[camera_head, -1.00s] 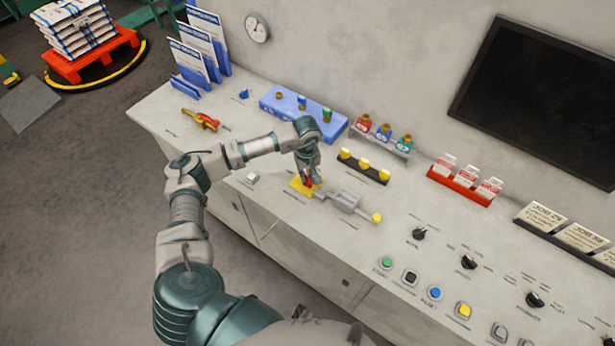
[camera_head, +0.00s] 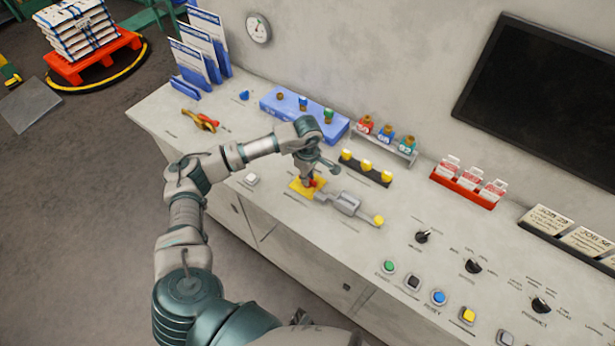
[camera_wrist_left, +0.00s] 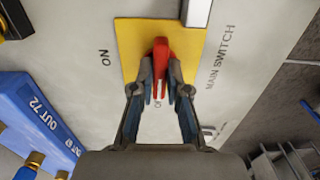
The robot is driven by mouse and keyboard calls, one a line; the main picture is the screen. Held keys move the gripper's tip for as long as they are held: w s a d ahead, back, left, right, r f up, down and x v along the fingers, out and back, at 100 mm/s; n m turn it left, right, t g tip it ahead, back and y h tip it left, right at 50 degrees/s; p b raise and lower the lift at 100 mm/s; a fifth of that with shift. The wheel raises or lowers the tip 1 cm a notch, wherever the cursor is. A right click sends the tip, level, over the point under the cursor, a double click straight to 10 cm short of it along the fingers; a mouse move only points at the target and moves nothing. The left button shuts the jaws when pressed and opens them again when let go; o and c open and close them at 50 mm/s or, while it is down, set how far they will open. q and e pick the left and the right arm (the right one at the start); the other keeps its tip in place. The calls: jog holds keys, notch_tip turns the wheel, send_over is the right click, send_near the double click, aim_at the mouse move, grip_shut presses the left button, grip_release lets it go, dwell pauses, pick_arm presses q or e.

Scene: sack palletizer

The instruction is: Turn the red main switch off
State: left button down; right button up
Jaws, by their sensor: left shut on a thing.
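The red main switch handle (camera_wrist_left: 161,56) sits on a yellow plate (camera_wrist_left: 137,45) in the left wrist view. My left gripper (camera_wrist_left: 161,90) is shut on the handle, one finger on each side. "ON" is printed left of the plate and "MAIN SWITCH" to its right. Another label beginning with "O" lies below the handle, mostly hidden by the fingers. In the head view the yellow plate (camera_head: 297,187) is on the console top, with my left gripper (camera_head: 309,181) over it and a bit of red showing beside the fingers. My right gripper is not in view.
A grey device with a yellow knob (camera_head: 378,221) lies close right of the switch. Behind are a black strip with yellow knobs (camera_head: 375,174) and a blue block (camera_head: 271,104). A white button (camera_head: 251,179) is to the left. Push buttons and rotary knobs (camera_head: 423,237) fill the right.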

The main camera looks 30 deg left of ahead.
pick_arm(q)
jog(key=shift+f, duration=0.1)
dwell(0.4)
jog(key=c, duration=1.2)
grip_release()
jog(key=shift+o, duration=0.2)
notch_tip(320, 180, up, 12)
jog(key=shift+f, duration=0.15)
